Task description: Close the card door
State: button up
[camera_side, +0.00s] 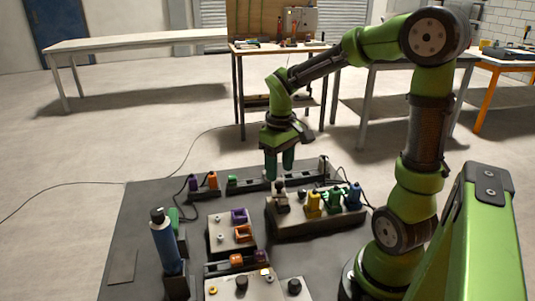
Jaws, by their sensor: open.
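My gripper (280,160) points down over the back part of the dark work mat (125,235). Its two green fingers are a little apart with nothing between them. They hang near the back row of small fixtures and the grey box with coloured parts (318,224). I cannot make out a card door for certain. A smaller grey box (230,247) carries a purple part (239,216) and an orange part (243,233), which are too small to identify.
A blue cylinder (165,247) stands upright in a dark holder at the front left. A panel with black knobs (262,290) lies at the front edge. Yellow, green and blue parts stand on the larger grey box. The mat's left side is mostly clear.

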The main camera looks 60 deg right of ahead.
aim_at(279, 183)
jog(key=shift+f, duration=1.95)
grip_shut()
